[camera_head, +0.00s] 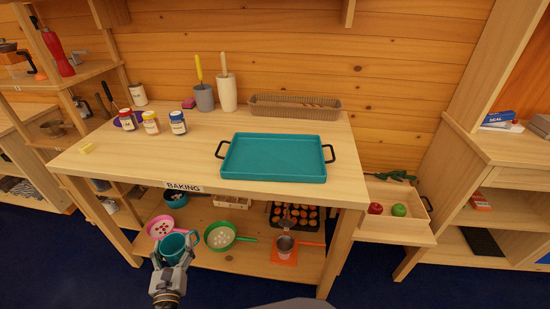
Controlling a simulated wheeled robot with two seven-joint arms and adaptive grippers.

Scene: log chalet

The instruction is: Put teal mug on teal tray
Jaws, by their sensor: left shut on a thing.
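The teal tray (275,148) lies flat and empty on the wooden baking table, with a black handle at each short end. The teal mug (174,247) is at the lower left, in front of the table and below the height of its top. My left gripper (173,262) is shut on the teal mug, with the mug's open top partly visible. The gripper hides part of the mug. My right gripper is not in view.
The table top (200,140) is bare left of the tray. Several small jars (151,122) stand at its back left, and a wicker basket (294,107) is behind the tray. The lower shelf holds a green pan (219,236), a pink colander (160,226) and a muffin tin (294,216).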

